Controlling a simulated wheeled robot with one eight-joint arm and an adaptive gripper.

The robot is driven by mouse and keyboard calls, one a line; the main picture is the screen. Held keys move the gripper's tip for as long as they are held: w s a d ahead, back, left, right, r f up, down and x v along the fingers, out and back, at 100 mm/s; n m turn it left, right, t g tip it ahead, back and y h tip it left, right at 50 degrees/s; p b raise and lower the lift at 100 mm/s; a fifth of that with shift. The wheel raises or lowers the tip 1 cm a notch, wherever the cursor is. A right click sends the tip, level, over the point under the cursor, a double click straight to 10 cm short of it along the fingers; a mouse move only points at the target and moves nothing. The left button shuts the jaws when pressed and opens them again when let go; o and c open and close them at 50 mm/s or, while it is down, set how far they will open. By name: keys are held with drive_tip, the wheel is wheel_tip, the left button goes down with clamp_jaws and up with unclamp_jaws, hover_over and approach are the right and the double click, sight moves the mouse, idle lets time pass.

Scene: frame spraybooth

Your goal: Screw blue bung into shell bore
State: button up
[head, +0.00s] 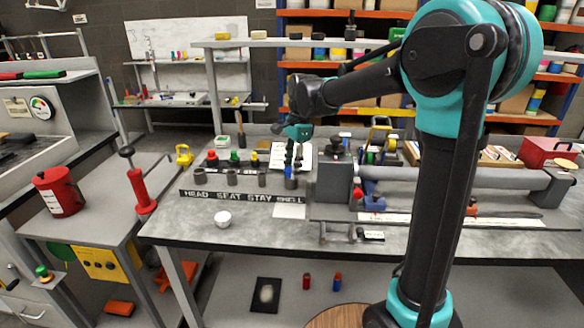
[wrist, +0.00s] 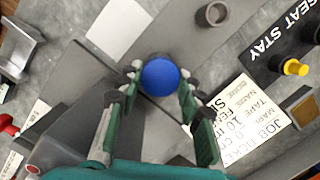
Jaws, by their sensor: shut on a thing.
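My gripper (head: 293,160) points down at the SHELL end of the labelled strip and is shut on the blue bung (head: 288,171). In the wrist view the bung's round blue top (wrist: 160,77) sits between the two fingertips. In the head view a grey tube, the shell bore (head: 291,184), stands directly under the bung. The bung hides the bore's mouth, so I cannot tell how deep it sits or whether its thread has caught.
More grey tubes (head: 232,178) stand left along the label strip (head: 240,197). Red, green and yellow (head: 254,159) bungs stand behind them. A grey clamp block (head: 333,182) is close on the right.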

drive_tip(key=shift+m, duration=0.8)
drive_tip(key=m, duration=0.4)
drive_tip(key=shift+s+m+t, duration=0.1)
drive_tip(key=shift+m+t, duration=0.2)
drive_tip(key=shift+t, duration=0.1)
drive_tip(key=o, duration=0.9)
